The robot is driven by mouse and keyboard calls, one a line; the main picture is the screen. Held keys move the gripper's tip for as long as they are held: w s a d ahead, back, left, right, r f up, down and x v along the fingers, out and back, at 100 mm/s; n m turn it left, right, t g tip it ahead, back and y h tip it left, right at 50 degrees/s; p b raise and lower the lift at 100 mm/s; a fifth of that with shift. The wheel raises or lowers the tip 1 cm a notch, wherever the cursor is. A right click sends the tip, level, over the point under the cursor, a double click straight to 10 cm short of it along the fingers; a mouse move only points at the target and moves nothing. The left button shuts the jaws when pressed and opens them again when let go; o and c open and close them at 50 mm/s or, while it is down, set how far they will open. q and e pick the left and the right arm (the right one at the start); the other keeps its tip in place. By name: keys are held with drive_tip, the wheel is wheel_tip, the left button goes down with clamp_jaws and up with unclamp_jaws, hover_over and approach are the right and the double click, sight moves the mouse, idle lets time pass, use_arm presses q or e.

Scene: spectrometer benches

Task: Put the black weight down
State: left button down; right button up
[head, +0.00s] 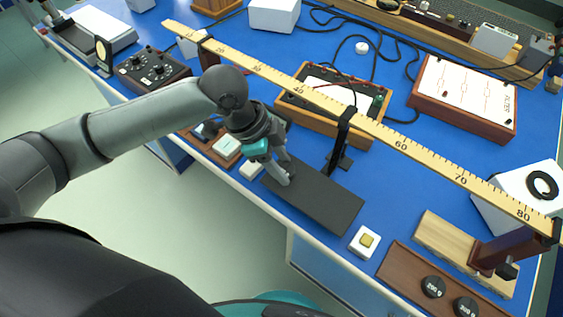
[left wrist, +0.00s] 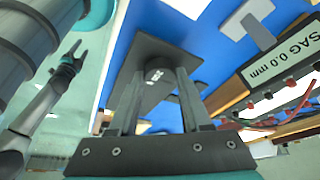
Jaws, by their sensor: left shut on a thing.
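My left gripper (head: 282,178) is shut on a black weight, low over a dark grey mat (head: 330,205) near the bench's front edge. The left wrist view shows the black weight (left wrist: 158,88) with white lettering between the fingers (left wrist: 157,98), in front of the dark mat (left wrist: 150,48). Whether the weight touches the mat I cannot tell. In the head view the weight is mostly hidden by the fingers. Another arm, seemingly my right one, shows in the left wrist view with a small teal gripper (left wrist: 70,62); its jaws are too small to read.
A long yellow ruler beam (head: 370,128) spans the bench on stands, one (head: 340,140) close behind the mat. A small white block with a yellow top (head: 366,241) lies right of it. A brown tray (head: 400,262) holds black weights (head: 433,287). A wooden-framed meter box (head: 320,125) stands behind.

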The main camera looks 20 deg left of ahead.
use_arm(q)
drive_tip(key=shift+c, duration=1.8)
unclamp_jaws()
drive_tip(key=shift+f, duration=0.1)
drive_tip(key=p+v, duration=0.3)
drive_tip(key=v, duration=0.9)
